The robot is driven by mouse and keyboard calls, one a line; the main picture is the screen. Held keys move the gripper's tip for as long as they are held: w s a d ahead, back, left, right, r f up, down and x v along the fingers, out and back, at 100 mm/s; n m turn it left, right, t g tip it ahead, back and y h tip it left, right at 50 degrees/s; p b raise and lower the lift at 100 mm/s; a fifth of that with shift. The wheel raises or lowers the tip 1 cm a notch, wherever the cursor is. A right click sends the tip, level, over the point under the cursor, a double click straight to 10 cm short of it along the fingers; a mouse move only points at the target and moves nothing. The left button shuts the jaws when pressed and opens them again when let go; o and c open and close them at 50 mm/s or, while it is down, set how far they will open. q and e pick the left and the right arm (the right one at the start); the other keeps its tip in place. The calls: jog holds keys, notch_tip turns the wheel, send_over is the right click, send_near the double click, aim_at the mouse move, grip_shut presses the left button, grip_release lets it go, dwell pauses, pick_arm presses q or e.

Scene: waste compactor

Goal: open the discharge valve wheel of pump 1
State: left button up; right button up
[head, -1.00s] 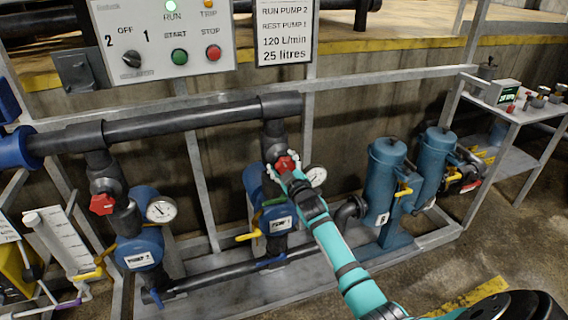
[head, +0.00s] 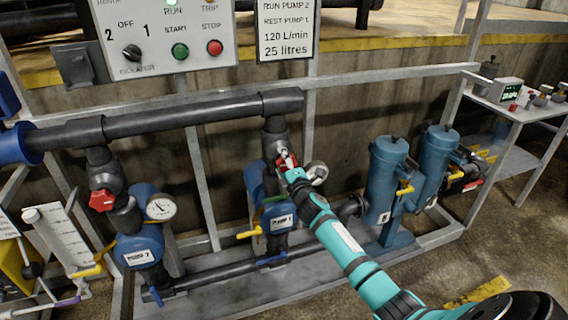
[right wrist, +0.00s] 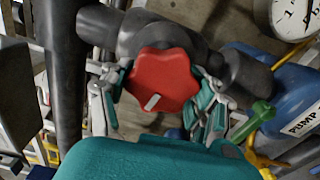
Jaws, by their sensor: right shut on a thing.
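The red discharge valve wheel of pump 1 (right wrist: 162,80) shows in the right wrist view, with a white mark near its lower edge. In the head view the wheel (head: 286,160) is partly hidden by my right gripper (head: 284,163). In the wrist view my right gripper (right wrist: 160,98) has one finger on each side of the wheel's rim and is shut on it. Pump 1 (head: 278,216) is blue with a white label and stands below the valve. My left gripper is not in view.
A gauge (head: 315,172) sits close to the right of the gripper. The dark discharge pipe (head: 190,118) runs above. Pump 2's red wheel (head: 102,200) is at the left. Blue filter vessels (head: 386,178) stand at the right. A control panel (head: 165,38) hangs above.

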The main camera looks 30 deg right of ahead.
jog(key=n, duration=0.4)
jog(key=shift+f+n, duration=0.2)
jog(key=shift+n, duration=0.2)
jog(key=n, duration=0.4)
jog(key=shift+d+n, duration=0.15)
jog(key=shift+n, duration=0.15)
jog(key=n+p, duration=0.1)
jog(key=n, duration=0.3)
jog(key=shift+s+d+f+n+p, duration=0.1)
jog(key=shift+n+p, duration=0.2)
jog(key=shift+p, duration=0.05)
jog(key=n+p, duration=0.1)
jog(key=n, duration=0.3)
jog(key=shift+d+p, duration=0.1)
jog(key=shift+p, duration=0.25)
jog(key=n+p, duration=0.2)
jog(key=n, duration=0.3)
jog(key=shift+s+d, duration=0.1)
jog(key=n+p, duration=0.3)
jog(key=n, duration=0.2)
jog(key=shift+d, duration=0.1)
jog(key=n+p, duration=0.1)
jog(key=n, duration=0.1)
jog(key=n+p, duration=0.1)
jog(key=n, duration=0.2)
jog(key=shift+r+n+p, duration=0.3)
jog(key=shift+n+p, duration=0.1)
jog(key=n+p, duration=0.2)
jog(key=n, duration=0.2)
jog(key=shift+n, duration=0.3)
